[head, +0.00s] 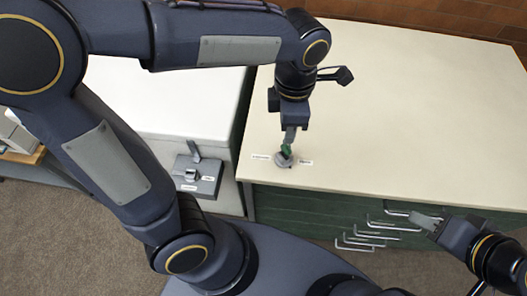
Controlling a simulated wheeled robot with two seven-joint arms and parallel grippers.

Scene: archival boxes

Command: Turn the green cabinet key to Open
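The green key (286,150) stands in a round grey lock (283,161) on the cabinet's cream top, near its front left corner. A small white label lies on each side of the lock; their words are too small to read. My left gripper (289,139) points down from above, its fingertips at the key. One finger hides the other, so I cannot tell whether they are closed on it. My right gripper (424,219) is in front of the green cabinet (300,207), near the drawer handles, away from the key. Its finger gap is not clear.
Several metal drawer handles (357,243) stick out from the cabinet front. To the left stands a white box (180,108) with a grey latch plate (197,176) on its front part. The cream top (420,100) is otherwise clear to the right of the lock.

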